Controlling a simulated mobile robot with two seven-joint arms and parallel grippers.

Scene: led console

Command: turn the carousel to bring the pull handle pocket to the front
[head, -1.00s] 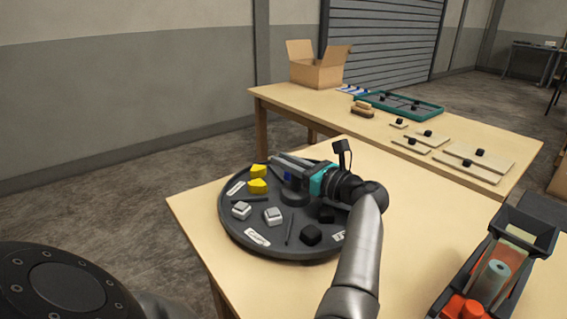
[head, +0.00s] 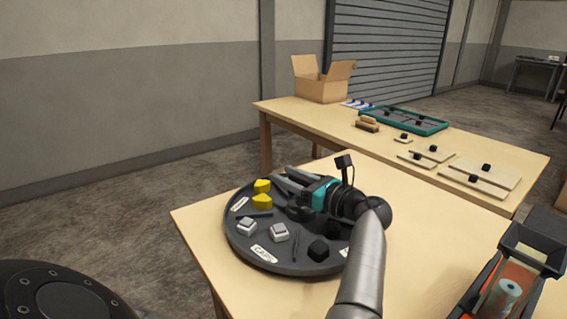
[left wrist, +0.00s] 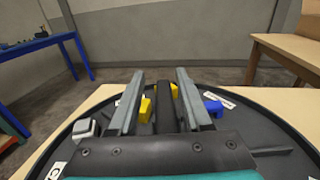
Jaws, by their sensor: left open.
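The carousel (head: 232,238) is a dark grey round tray on the near table, with pockets split by thin dividers and white labels at the rim. It holds yellow pieces (head: 262,202), grey-white blocks (head: 279,232) and black blocks (head: 318,250). A blue piece (left wrist: 213,107) shows in the left wrist view. I cannot tell which pocket is the pull handle one. My left gripper (head: 279,176) is open above the far side of the carousel, and its arm hides part of the right side. In the left wrist view, a dark bar (left wrist: 165,100) lies between its fingers (left wrist: 160,75); contact is unclear.
A black holder (head: 510,275) with a roll and orange parts stands at the near table's right. The second table (head: 278,109) behind bears an open cardboard box (head: 322,86), a teal tray (head: 437,126) and wooden boards (head: 486,174). The near table's front left (head: 200,225) is clear.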

